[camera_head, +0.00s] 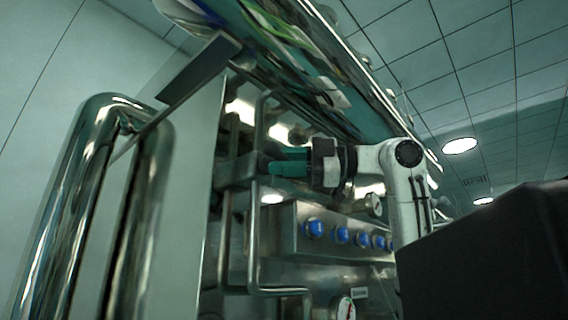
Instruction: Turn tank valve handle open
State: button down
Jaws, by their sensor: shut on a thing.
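My gripper (274,163) is in the middle of the view, on the end of my white and black arm, with its teal fingers pointing left into the steel machine. The fingers are shut on the valve handle, which is mostly hidden by the fingers and hard to make out. The fingertips are beside the steel pipework (257,125). How far the handle is turned cannot be told from this view.
A steel panel with several blue knobs (341,235) is below my gripper. A gauge (345,308) is at the bottom. A large bent steel pipe (75,190) stands at the left. A long shiny trough (290,65) slants overhead. A dark block fills the lower right.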

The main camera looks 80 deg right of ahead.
jog(key=m+t+b, duration=0.2)
jog(key=shift+a+f+m+b, duration=0.1)
jog(key=shift+f+m+b, duration=0.2)
jog(key=shift+f+b, duration=0.1)
jog(key=m+t+h+b, duration=0.1)
jog(key=m+b, duration=0.1)
jog(key=m+t+h+b, duration=0.1)
jog(key=m+b, duration=0.1)
jog(key=m, duration=0.1)
jog(key=shift+w+t, duration=0.1)
jog(key=shift+t, duration=0.2)
jog(key=m+t+h+b, duration=0.1)
jog(key=m+h+b, duration=0.1)
jog(key=m+h, duration=0.2)
jog(key=shift+a+m, duration=0.15)
jog(key=shift+m, duration=0.45)
jog(key=shift+r+m+h+b, duration=0.2)
jog(key=shift+m+h+b, duration=0.75)
jog(key=shift+m+h, duration=1.7)
jog(key=shift+m, duration=0.55)
jog(key=c, duration=1)
grip_release()
jog(key=shift+o, duration=0.2)
jog(key=b+v, duration=0.3)
jog(key=v, duration=0.7)
jog(key=shift+s+b, duration=0.4)
